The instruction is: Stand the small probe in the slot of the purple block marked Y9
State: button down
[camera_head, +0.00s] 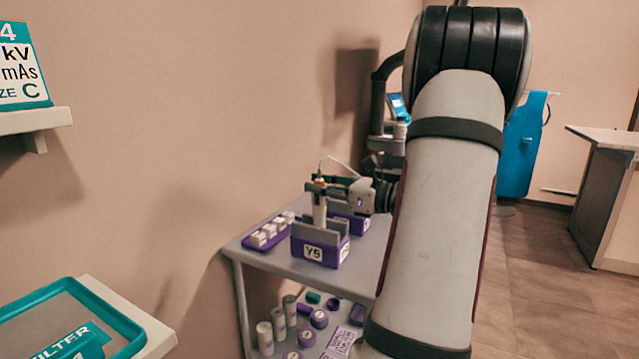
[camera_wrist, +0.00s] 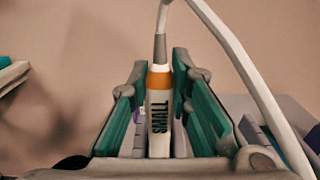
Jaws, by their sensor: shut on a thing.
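The small probe (camera_wrist: 159,122) is white with an orange band, the word SMALL and a grey cable at its top. In the head view the probe (camera_head: 319,211) stands about upright at the purple block marked Y9 (camera_head: 333,250). My gripper (camera_head: 321,187) is shut on the probe near its upper part, its green-lined fingers on either side in the wrist view. The block has grey upright walls at its top. The probe's lower end is hidden behind the near grey wall, so I cannot tell how deep it sits in the slot.
The block stands on a grey cart top (camera_head: 285,262). A purple tray with white pieces (camera_head: 268,233) is to its left, and another purple block (camera_head: 357,224) is behind. A lower shelf holds several cylinders (camera_head: 278,322). The wall is close behind the cart.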

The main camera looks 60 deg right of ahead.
jog(key=shift+f, duration=0.45)
dwell(0.9)
jog(key=c, duration=1.4)
grip_release()
jog(key=s+d, duration=0.1)
jog(key=s, duration=1.1)
